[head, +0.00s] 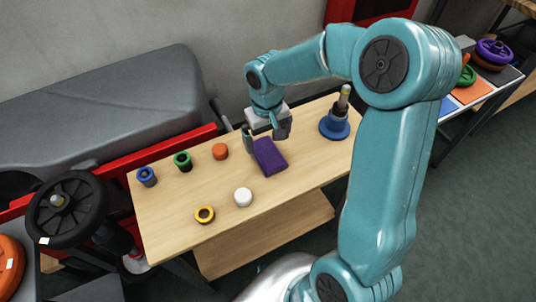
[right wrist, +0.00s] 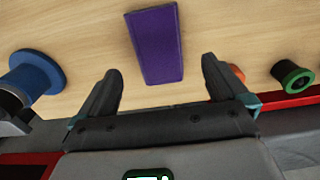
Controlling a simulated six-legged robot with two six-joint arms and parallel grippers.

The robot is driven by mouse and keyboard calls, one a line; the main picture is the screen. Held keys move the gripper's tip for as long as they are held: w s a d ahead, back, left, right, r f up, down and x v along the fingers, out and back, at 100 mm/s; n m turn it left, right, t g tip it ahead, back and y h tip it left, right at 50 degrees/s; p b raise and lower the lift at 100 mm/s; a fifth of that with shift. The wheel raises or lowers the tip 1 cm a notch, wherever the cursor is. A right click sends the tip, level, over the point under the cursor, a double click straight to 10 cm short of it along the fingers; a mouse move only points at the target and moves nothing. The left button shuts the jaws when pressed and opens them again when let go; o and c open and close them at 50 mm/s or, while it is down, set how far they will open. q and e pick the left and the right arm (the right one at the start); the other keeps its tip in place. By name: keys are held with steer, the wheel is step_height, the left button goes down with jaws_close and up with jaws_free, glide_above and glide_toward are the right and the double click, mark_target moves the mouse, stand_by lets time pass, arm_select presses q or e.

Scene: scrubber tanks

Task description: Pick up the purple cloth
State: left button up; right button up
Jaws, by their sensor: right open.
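The purple cloth (head: 269,156) is a small folded block lying on the wooden table (head: 180,215). My right gripper (head: 266,138) hangs over the table at the cloth's back end, with its fingers apart. In the right wrist view the cloth (right wrist: 155,45) lies ahead of the open fingers of the gripper (right wrist: 160,85), roughly centred between them. Nothing is held between the fingers. My left gripper does not show.
A blue-based post (head: 334,124) stands right of the cloth. An orange cap (head: 220,151), a green ring (head: 182,161) and a blue ring (head: 147,176) sit to the left.

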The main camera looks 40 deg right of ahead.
mark_target(268, 152)
step_height(268, 152, down, 6)
steer(key=shift+s+r, duration=0.15)
steer(key=shift+r, duration=0.1)
steer(key=c, duration=1.1)
steer(key=shift+o, duration=0.2)
steer(key=shift+r, duration=0.1)
step_height(268, 152, up, 20)
steer(key=p, duration=0.2)
